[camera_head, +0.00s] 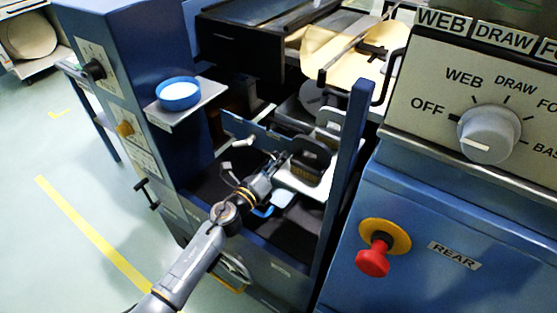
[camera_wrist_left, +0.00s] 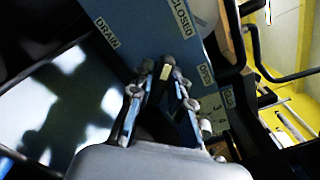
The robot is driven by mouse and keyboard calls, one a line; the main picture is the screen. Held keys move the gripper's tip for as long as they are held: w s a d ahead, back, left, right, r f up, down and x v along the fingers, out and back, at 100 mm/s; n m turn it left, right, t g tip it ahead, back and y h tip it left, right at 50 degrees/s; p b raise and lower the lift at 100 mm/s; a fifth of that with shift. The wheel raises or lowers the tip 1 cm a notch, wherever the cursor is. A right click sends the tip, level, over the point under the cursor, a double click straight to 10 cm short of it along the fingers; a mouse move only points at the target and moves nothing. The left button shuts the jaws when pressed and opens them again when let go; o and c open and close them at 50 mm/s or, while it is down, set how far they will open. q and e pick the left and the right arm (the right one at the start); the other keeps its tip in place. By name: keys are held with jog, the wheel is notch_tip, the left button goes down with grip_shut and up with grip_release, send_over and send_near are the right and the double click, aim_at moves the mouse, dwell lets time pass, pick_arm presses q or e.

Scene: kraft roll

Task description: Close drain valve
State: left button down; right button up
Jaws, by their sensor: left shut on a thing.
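The drain valve shows in the left wrist view as a small dark lever with a pale yellow mark (camera_wrist_left: 165,72), in front of a blue plate (camera_wrist_left: 150,35). The plate carries the labels DRAIN (camera_wrist_left: 106,32), CLOSED (camera_wrist_left: 181,17) and OPEN (camera_wrist_left: 206,75). My left gripper (camera_wrist_left: 164,80) is shut on this lever, one finger on each side. Which label the lever points at is not clear. In the head view my left gripper (camera_head: 279,162) reaches into the open bay of the blue machine; the lever cannot be made out there. My right gripper is not in view.
A blue post (camera_head: 347,170) and the blue cabinet (camera_head: 125,60) flank the bay. A blue bowl (camera_head: 179,96) sits on a small shelf. A red knob (camera_head: 373,260) and a grey selector dial (camera_head: 489,134) are at right. The floor at left is clear.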

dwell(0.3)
pick_arm(q)
jog(key=c, duration=1.3)
grip_release()
jog(key=shift+c, duration=0.2)
jog(key=shift+s+a, duration=0.1)
jog(key=v, duration=1.1)
jog(key=shift+s+a+f, duration=0.1)
jog(key=shift+s+a, duration=0.05)
jog(key=shift+s, duration=0.1)
